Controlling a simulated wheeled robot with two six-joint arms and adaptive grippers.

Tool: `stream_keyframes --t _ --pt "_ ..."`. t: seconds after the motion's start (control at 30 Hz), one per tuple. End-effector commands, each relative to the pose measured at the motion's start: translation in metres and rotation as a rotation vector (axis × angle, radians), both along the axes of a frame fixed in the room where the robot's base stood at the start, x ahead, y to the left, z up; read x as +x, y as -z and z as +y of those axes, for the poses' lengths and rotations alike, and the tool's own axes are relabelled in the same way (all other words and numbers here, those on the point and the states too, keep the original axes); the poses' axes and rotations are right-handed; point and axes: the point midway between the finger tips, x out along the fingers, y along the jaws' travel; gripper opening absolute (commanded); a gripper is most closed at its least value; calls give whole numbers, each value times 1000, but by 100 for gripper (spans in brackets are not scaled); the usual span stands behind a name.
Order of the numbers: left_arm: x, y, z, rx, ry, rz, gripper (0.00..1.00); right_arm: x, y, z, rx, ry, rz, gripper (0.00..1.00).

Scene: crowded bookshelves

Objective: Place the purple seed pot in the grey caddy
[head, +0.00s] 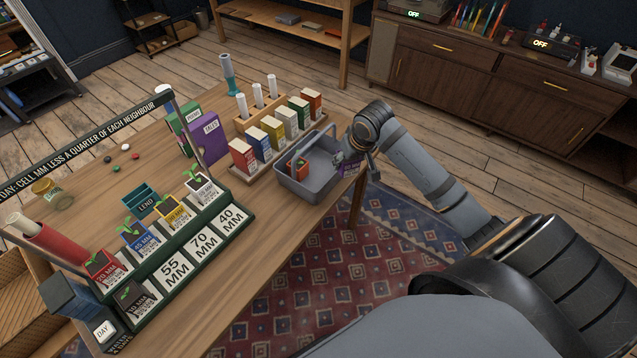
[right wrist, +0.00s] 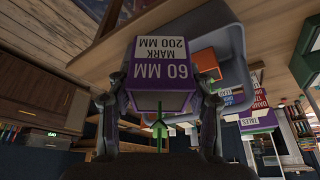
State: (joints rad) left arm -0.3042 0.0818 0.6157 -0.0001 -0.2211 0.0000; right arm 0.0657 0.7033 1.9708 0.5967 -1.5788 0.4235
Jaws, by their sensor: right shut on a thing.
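The purple seed pot (right wrist: 163,75) is held between the fingers of my right gripper (right wrist: 160,110). In the head view the purple pot (head: 345,166) is partly hidden by my right gripper (head: 352,160), at the right side of the grey caddy (head: 308,180). The caddy stands near the table's right edge, its handle raised, with an orange-red pot (head: 299,165) inside. I cannot tell whether the purple pot touches the caddy wall. My left gripper is not in view.
A rack of coloured seed packets (head: 264,142) stands just behind the caddy. A green stepped stand (head: 190,245) with several seedling pots fills the table's front left. Purple and green books (head: 205,140) stand mid-table. The table's right edge lies beside the caddy.

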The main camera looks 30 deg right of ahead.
Motion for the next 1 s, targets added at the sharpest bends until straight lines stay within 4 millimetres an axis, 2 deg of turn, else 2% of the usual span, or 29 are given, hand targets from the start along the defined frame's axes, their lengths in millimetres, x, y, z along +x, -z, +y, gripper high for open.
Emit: stream_keyframes --t 0.03,0.1,0.2,0.4,0.57,0.67,0.9,1.0 --pt "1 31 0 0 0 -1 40 24 6 0 5 -87 -15 13" --pt "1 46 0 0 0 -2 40 46 -8 1 7 -227 -12 13" --pt "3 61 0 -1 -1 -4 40 68 -28 3 5 -389 -10 13" --pt "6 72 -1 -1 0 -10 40 85 -54 6 2 -559 -4 13" --pt "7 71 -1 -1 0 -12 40 86 -58 6 0 -582 -1 13" --pt "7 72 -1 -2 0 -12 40 85 -44 6 1 -581 4 13" --pt "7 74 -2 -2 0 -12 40 84 28 6 1 -578 4 13" --pt "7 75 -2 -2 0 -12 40 85 51 6 0 -577 2 13"
